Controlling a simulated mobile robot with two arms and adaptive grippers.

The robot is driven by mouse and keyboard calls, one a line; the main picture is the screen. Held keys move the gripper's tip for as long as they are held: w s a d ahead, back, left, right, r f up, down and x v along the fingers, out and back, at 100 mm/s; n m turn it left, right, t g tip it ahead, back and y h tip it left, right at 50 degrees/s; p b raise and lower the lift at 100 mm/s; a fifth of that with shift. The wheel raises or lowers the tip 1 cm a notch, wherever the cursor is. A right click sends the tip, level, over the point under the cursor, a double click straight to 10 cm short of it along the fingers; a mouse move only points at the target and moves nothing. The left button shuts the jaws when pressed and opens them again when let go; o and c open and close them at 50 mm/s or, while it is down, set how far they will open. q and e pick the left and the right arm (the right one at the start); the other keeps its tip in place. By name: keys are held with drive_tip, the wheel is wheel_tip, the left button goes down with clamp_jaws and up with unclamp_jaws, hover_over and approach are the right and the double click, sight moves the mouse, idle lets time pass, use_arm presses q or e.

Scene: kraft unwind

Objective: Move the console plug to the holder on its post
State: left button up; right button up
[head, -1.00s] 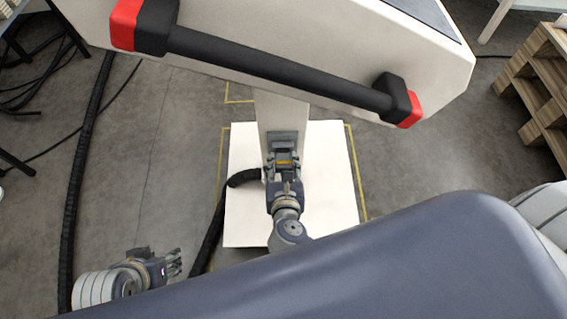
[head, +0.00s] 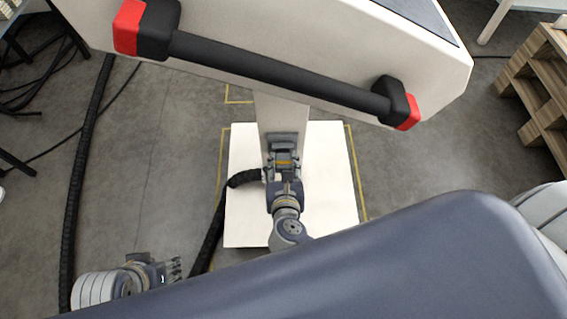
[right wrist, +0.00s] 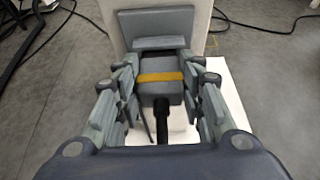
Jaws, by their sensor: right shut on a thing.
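The console plug (right wrist: 161,90) is a grey block with a yellow band, and a black cable leaves its near end. My right gripper (right wrist: 160,80) is shut on it, one finger at each side. In the head view the right gripper (head: 285,166) is low in front of the white post (head: 281,112). The holder (right wrist: 155,24) is a dark grey plate with a ledge on the post, just beyond the plug. Whether plug and ledge touch I cannot tell. My left gripper (head: 172,269) is at lower left, away from the post; its opening is unclear.
The console (head: 420,45) with its black handle bar (head: 270,72) overhangs the post. A white base plate (head: 335,190) lies on the floor. A thick black hose (head: 207,232) curves beside it. A wooden shelf (head: 540,85) stands at right.

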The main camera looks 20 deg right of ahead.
drive_tip(key=shift+w+p, duration=0.25)
drive_tip(key=shift+p, duration=0.2)
drive_tip(key=o, duration=1.4)
drive_tip(key=shift+c, duration=0.2)
drive_tip(key=shift+s, duration=0.1)
drive_tip(key=v, duration=1.2)
